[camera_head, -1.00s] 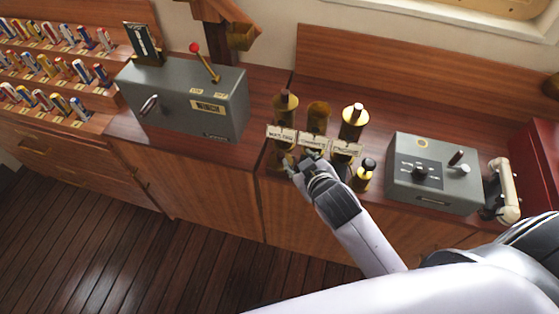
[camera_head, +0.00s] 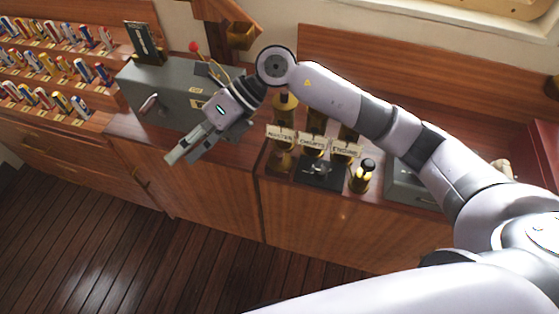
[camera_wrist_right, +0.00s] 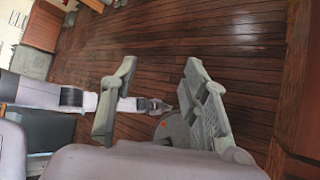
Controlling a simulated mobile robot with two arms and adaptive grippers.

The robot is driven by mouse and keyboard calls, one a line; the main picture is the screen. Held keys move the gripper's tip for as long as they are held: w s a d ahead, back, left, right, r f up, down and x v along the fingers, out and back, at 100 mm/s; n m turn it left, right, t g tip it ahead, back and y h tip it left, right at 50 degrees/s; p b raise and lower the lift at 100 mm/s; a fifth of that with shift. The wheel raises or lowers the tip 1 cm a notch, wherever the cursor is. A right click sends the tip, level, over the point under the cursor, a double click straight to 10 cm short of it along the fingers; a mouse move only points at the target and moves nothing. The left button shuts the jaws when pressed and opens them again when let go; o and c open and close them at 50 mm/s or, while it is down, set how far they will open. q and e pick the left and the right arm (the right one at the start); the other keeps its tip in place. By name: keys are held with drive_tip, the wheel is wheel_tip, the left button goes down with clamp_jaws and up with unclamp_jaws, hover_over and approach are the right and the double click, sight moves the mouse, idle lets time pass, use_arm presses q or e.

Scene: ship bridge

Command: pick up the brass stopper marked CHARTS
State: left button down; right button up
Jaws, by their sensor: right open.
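The CHARTS plate (camera_head: 312,141) is the middle one of three cream plates in the head view, between MASTER (camera_head: 280,133) and ENGINE (camera_head: 345,149). Brass shows behind and below the plates, but my right arm crosses in front of its upper part. I cannot make out the CHARTS stopper's full shape. My right gripper (camera_head: 187,148) is open and empty, left of the brass group, in front of the grey box, pointing down and left. Its two fingers (camera_wrist_right: 160,100) stand apart over bare floor in the right wrist view. My left gripper seems to show small there; its jaws are unclear.
A small brass piece with a black top (camera_head: 362,177) stands right of the plates. A grey box with a lever (camera_head: 165,95) is at left, and another grey box (camera_head: 405,188) at right is partly behind my arm. Racks of rolled flags (camera_head: 50,65) line the far left.

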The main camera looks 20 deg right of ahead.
drive_tip(key=w+d+f+t+h, duration=0.1)
drive_tip(key=w+d+f+h, duration=0.15)
drive_tip(key=d, duration=0.25)
drive_tip(key=w+d+f+h, duration=0.1)
drive_tip(key=w+d+h, duration=0.1)
drive_tip(key=d+h, duration=0.3)
drive_tip(key=t+h+p, duration=0.1)
drive_tip(key=h+p, duration=0.3)
hover_over(280, 154)
drive_tip(key=f, duration=0.9)
drive_tip(key=shift+w+d+f, duration=0.2)
drive_tip(key=shift+w+f, duration=0.05)
drive_tip(key=shift+f, duration=0.6)
drive_tip(key=shift+s+f+p, duration=0.1)
drive_tip(key=shift+f+p, duration=0.2)
drive_tip(key=shift+f, duration=0.05)
drive_tip(key=f+p, duration=0.1)
drive_tip(key=f, duration=0.2)
drive_tip(key=shift+s+a+f+p, duration=0.2)
drive_tip(key=shift+f+p, duration=0.1)
drive_tip(key=shift+p, duration=0.05)
drive_tip(key=shift+f, duration=0.45)
clamp_jaws()
